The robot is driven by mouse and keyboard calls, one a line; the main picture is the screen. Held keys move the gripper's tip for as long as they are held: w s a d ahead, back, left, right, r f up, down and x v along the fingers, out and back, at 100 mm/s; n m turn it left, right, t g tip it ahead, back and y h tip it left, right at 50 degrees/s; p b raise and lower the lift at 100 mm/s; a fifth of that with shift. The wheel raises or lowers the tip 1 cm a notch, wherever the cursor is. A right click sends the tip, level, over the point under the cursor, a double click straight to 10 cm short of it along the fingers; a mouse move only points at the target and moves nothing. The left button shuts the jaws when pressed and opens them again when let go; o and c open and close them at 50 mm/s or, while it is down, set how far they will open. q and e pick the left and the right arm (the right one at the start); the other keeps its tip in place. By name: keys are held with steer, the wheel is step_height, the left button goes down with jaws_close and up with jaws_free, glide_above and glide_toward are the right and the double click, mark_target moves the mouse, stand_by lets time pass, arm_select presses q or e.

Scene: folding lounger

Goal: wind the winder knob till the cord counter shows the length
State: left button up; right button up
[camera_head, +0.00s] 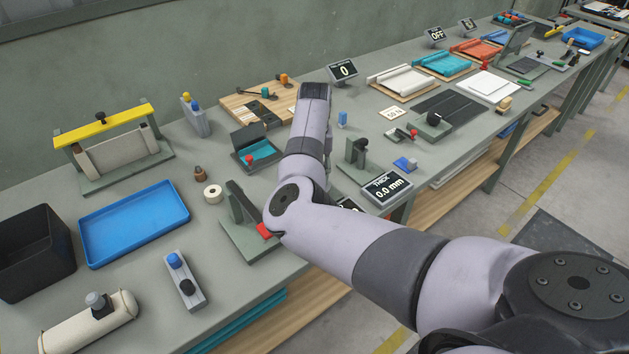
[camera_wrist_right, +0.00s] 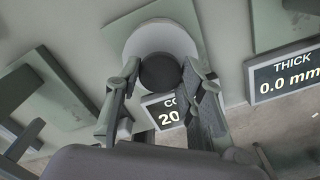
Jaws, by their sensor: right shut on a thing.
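In the right wrist view, the dark round winder knob (camera_wrist_right: 160,73) sits in front of a pale round drum (camera_wrist_right: 165,38) on a grey-green stand. My right gripper (camera_wrist_right: 160,80) is shut on the knob, one finger on each side. The cord counter (camera_wrist_right: 166,113) is just behind the fingers; "CO" and "20" show, and the rest of its face is covered. In the head view my right arm hides the knob and gripper, and only a sliver of a dark display (camera_head: 350,204) shows beside the arm. My left gripper is in neither view.
A display reading "THICK 0.0 mm" (camera_head: 387,188) stands just right of the arm. A grey-green stand with a red part (camera_head: 265,230) is close to the arm's left. A blue tray (camera_head: 133,222) and black bin (camera_head: 35,255) are farther left.

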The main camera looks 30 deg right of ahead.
steer(key=shift+w+d+r, duration=0.1)
steer(key=shift+r, duration=0.1)
stand_by(0.3)
steer(key=o, duration=0.8)
steer(key=shift+c, duration=0.2)
steer(key=o, duration=0.4)
steer(key=shift+f, duration=0.15)
step_height(320, 180, up, 12)
steer(key=shift+r, duration=0.1)
steer(key=shift+c, duration=0.2)
